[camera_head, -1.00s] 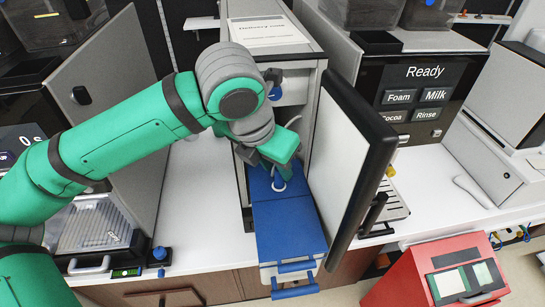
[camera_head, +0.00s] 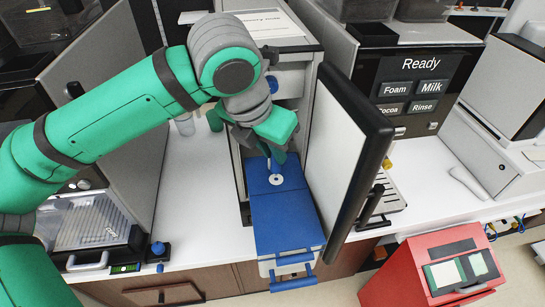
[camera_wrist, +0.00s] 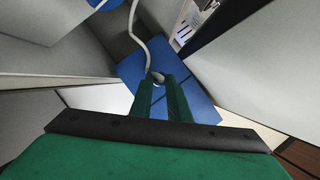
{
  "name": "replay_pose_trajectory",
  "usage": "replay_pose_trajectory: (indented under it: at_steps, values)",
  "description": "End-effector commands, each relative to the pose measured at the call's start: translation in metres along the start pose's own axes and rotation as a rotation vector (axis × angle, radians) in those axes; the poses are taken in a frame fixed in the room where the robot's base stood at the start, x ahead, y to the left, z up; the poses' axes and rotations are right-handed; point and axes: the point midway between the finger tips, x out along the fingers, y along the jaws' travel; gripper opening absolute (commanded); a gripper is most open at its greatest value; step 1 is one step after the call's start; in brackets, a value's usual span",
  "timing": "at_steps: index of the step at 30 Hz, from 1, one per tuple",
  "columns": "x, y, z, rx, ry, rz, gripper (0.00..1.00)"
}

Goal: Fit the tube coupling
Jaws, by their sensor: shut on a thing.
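My gripper (camera_wrist: 160,85) is shut on the pale end of the tube, the tube coupling (camera_wrist: 157,76), seen between the two green fingertips in the wrist view. The grey-white tube (camera_wrist: 135,28) runs from it up toward the back of the open compartment. In the head view my gripper (camera_head: 277,158) is over the blue lid (camera_head: 287,217) of the container. A white ring-shaped port (camera_head: 276,180) shows on the lid just below the fingers. The coupling appears above the port; whether it touches is hidden by the fingers and too small to tell.
The open cabinet door (camera_head: 352,150) stands close to the right of my gripper, and the cabinet wall is on the left. A coffee machine with a "Ready" screen (camera_head: 420,85) is at right. A red box (camera_head: 440,270) stands at lower right.

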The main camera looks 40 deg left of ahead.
Motion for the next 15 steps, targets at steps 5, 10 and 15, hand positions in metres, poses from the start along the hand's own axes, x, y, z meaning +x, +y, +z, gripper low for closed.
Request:
replay_pose_trajectory:
  at_steps: [5,10,15]
  values:
    - [-0.0102,-0.0003,0.0044,0.0,-0.001,0.0,0.0]
    - [-0.0102,0.0001,0.004,-0.001,0.0,0.0,0.0]
    - [-0.01,0.0,0.004,-0.001,0.0,0.0,0.0]
